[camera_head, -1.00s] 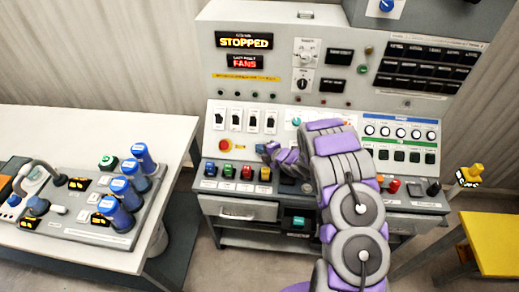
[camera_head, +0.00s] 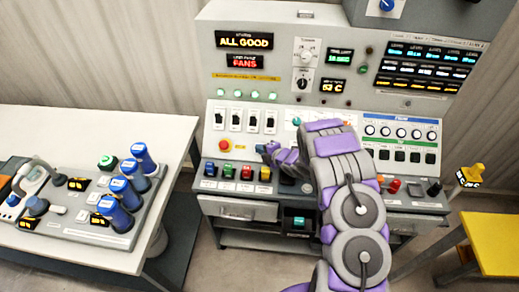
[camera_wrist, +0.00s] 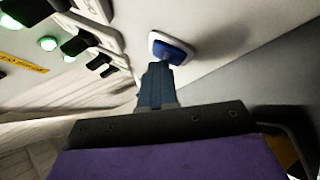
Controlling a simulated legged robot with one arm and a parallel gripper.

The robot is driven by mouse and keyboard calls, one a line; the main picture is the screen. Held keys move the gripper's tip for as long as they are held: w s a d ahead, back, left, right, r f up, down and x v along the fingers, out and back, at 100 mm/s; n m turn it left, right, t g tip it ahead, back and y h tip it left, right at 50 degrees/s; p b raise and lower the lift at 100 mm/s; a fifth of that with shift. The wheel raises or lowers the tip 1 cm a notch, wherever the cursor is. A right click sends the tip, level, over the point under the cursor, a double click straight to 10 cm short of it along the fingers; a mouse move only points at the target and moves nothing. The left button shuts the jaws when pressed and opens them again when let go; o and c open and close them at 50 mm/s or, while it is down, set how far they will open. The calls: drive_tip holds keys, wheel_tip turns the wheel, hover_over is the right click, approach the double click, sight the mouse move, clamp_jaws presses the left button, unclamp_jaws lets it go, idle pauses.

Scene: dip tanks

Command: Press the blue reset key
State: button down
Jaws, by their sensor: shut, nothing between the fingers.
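The blue key (camera_wrist: 172,50) sits in a white frame on the console panel in the wrist view. In the head view a little blue shows beside my fingertips (camera_head: 260,148), and my gripper covers most of that spot. My gripper (camera_wrist: 158,72) is shut and empty. Its fingertips overlap the key's near edge in the wrist view; whether they touch it I cannot tell. The upper display (camera_head: 244,40) reads ALL GOOD, and the red display (camera_head: 245,62) below it reads FANS.
Black toggle switches (camera_head: 252,120) and lit green lamps (camera_head: 256,96) are above my gripper. Blue, green, red and yellow buttons (camera_head: 228,171) line the console's front ledge. A white table (camera_head: 130,125) with blue-topped handles stands left; a yellow stool (camera_head: 497,240) stands right.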

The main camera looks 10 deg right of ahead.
drive_tip(key=shift+s+a+r, duration=0.1)
drive_tip(key=shift+s+r, duration=0.25)
drive_tip(key=shift+r, duration=0.1)
drive_tip(key=s+r, duration=0.1)
drive_tip(key=r, duration=0.1)
drive_tip(key=s+a+r, duration=0.1)
drive_tip(key=s+r, duration=0.1)
idle(0.6)
idle(0.6)
